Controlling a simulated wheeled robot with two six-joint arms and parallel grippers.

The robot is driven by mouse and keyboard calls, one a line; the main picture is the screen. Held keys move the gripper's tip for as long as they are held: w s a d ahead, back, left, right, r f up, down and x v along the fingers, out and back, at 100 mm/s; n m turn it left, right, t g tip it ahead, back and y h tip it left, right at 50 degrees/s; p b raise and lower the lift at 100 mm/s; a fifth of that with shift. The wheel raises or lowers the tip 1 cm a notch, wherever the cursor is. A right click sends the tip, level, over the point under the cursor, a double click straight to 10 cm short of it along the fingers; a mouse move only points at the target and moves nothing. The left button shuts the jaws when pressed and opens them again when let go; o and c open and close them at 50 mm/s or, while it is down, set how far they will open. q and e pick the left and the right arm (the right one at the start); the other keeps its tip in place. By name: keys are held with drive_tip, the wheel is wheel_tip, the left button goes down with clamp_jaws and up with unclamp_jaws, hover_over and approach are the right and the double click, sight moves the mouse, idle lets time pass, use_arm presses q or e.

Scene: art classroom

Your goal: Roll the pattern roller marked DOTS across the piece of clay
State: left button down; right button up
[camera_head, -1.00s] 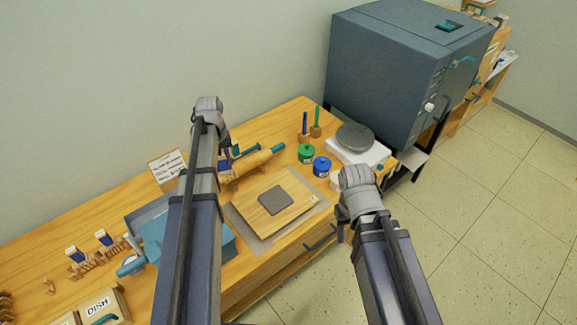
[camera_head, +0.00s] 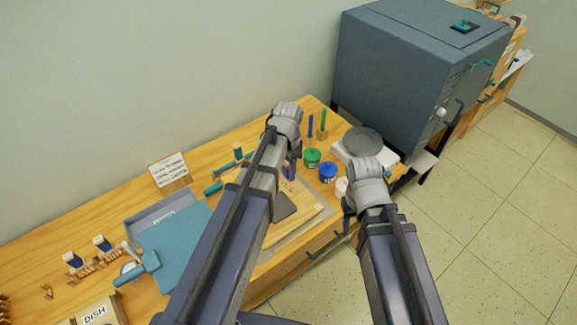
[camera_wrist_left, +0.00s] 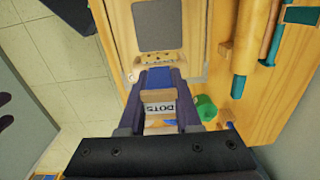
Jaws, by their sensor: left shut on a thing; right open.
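My left gripper (camera_head: 290,172) is over the work board, shut on the DOTS roller. The left wrist view shows the roller's DOTS label (camera_wrist_left: 160,108) between the fingers; a wooden part sits beside the label. The clay (camera_head: 284,207) is a flat dark grey slab lying on the wooden board (camera_head: 312,222). The left arm partly covers it in the head view. The clay also shows in the left wrist view (camera_wrist_left: 166,25), beyond the roller. Whether the roller touches the board cannot be told. My right gripper (camera_head: 347,222) is open and empty, right of the board.
A green jar (camera_head: 312,158) and a blue jar (camera_head: 327,172) stand behind the board. A rolling pin with teal handles (camera_wrist_left: 245,40) lies beside the board. A blue-grey tray (camera_head: 160,212) is to the left. The kiln (camera_head: 410,70) stands at the back right.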

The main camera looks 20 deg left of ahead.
sight(288, 186)
use_arm(q)
drive_tip(key=shift+f, duration=0.15)
wheel_tip(288, 186, down, 7)
drive_tip(key=b, duration=0.7)
drive_tip(key=shift+r, duration=0.2)
drive_tip(key=shift+f+b, duration=0.5)
drive_tip(key=shift+f, duration=0.05)
idle(0.9)
drive_tip(key=shift+w+d+r, duration=0.1)
drive_tip(key=shift+w+d, duration=0.05)
drive_tip(key=shift+w, duration=0.1)
drive_tip(key=shift+s, duration=0.2)
idle(0.4)
